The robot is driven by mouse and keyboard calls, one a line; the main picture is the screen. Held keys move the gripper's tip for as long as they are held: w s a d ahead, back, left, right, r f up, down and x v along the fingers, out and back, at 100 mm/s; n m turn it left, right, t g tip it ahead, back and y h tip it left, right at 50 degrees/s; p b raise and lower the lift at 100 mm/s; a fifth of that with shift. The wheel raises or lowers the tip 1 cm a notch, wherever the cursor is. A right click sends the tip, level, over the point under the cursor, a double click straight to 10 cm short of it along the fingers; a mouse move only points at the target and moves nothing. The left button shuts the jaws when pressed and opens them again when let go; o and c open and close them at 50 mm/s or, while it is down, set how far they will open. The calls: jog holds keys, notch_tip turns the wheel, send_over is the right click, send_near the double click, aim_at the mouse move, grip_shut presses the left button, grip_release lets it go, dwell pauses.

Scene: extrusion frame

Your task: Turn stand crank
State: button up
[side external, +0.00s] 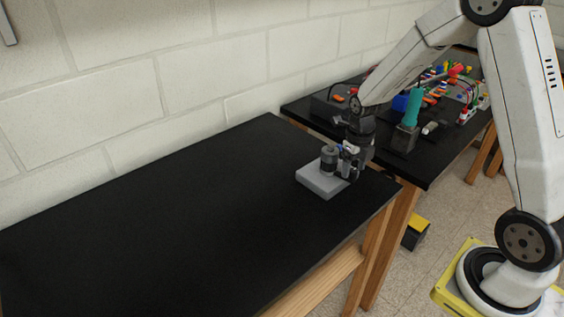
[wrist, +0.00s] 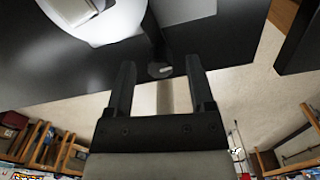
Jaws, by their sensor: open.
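The stand has a light grey square base (side external: 322,182) on the near table's right end, with a dark grey upright cylinder (side external: 328,160) on top. My gripper (side external: 347,170) points down just right of the cylinder, by the base's edge. In the wrist view my gripper (wrist: 161,66) is open, its two dark fingers apart. A dark crank arm with a pale grey end (wrist: 159,70) shows between the fingertips; I cannot tell whether they touch it. The crank is mostly hidden behind my gripper in the side view.
The black near table (side external: 170,220) is clear to the left of the stand. A second black table (side external: 425,165) behind holds several coloured tools and parts, including a teal-handled item (side external: 412,108). A block wall (side external: 180,80) runs along the back.

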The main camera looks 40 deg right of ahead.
jog(key=shift+r, duration=3.5)
jog(key=c, duration=0.9)
jog(key=shift+n, duration=0.5)
grip_shut()
jog(key=n, duration=0.2)
jog(key=n+h, duration=0.1)
jog(key=shift+s+d+r+n, duration=0.15)
jog(key=shift+d+n, duration=0.15)
jog(key=shift+n, duration=0.1)
jog(key=n+h, duration=0.1)
jog(key=n, duration=0.3)
jog(key=d+r+n+h, duration=0.1)
jog(key=n, duration=0.4)
jog(key=d+n, duration=0.1)
jog(key=n, duration=0.3)
jog(key=shift+r+g+h, duration=0.3)
jog(key=shift+h, duration=0.1)
